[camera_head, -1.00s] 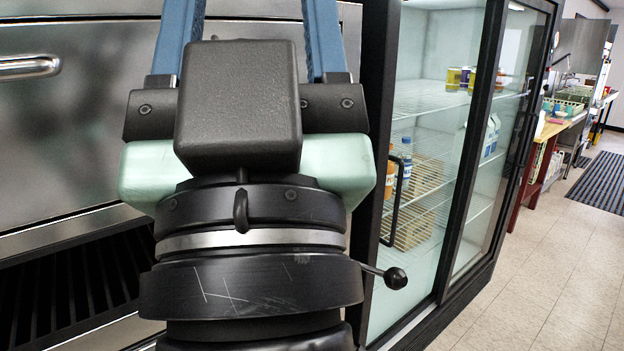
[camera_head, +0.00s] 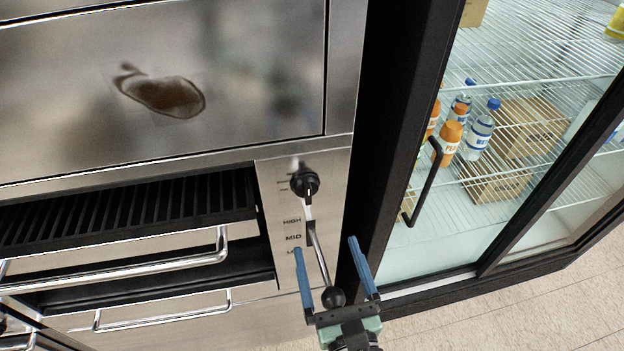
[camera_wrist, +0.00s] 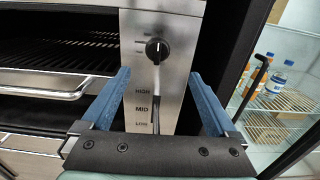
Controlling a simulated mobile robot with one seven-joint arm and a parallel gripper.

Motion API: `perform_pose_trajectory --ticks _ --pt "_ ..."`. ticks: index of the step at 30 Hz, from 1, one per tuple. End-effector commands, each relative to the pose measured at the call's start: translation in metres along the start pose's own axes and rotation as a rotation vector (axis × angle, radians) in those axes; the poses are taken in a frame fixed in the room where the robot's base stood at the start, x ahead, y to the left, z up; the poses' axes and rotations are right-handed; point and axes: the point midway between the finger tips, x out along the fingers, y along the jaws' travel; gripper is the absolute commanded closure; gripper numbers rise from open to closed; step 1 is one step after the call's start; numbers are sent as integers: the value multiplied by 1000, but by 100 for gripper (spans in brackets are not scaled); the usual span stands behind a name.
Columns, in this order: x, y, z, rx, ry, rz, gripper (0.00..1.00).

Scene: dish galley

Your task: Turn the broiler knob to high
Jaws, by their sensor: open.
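The broiler's steel control panel (camera_head: 272,205) carries a black round knob (camera_head: 305,183) with a white pointer line, which points roughly down. The knob also shows in the wrist view (camera_wrist: 156,50). Below it are the printed words HIGH, MID and LOW (camera_head: 293,238), beside a metal lever (camera_head: 318,255) with a black ball end (camera_head: 333,298). My gripper (camera_head: 327,248) is open and empty, its blue fingers spread below the knob and apart from it. In the wrist view my gripper (camera_wrist: 160,76) has the lever's rod between its fingers in the picture; the ball is hidden there.
Left of the panel is the broiler's open grate (camera_head: 130,210) with a projecting bar handle (camera_head: 190,261). To the right stands a glass-door fridge with a black handle (camera_head: 425,185) and bottles (camera_head: 480,130) inside. Tiled floor (camera_head: 540,300) is clear at the lower right.

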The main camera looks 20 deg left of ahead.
Motion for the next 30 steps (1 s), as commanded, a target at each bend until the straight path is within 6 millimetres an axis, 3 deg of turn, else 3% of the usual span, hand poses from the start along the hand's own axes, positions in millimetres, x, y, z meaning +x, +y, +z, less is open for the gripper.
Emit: perform_pose_trajectory --ticks 5,18,24,30 --pt "19 1 2 22 -2 4 6" --pt "105 1 2 16 -2 3 6" --pt "124 1 0 15 -2 1 6" --pt "128 1 0 14 -1 1 6"
